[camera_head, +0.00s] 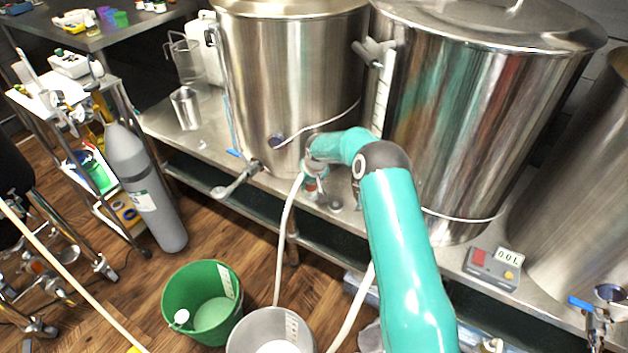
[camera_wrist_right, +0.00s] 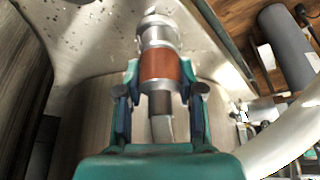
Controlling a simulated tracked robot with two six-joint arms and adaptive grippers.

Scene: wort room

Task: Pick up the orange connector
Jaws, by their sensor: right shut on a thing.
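The orange connector (camera_wrist_right: 162,64) is a red-orange band between metal fittings, seen at the centre of the wrist view. My right gripper (camera_wrist_right: 162,80) is shut on it, with one finger on each side. In the head view my teal right arm reaches to the front of the steel kettles, and the right gripper (camera_head: 314,178) is at the shelf edge, small and partly hidden by its own wrist. A white hose (camera_head: 287,232) hangs down beside the gripper. My left gripper is not in view.
Large steel kettles (camera_head: 285,75) stand on the steel bench (camera_head: 215,140) behind the gripper. A valve with a handle (camera_head: 237,180) sticks out to the left.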

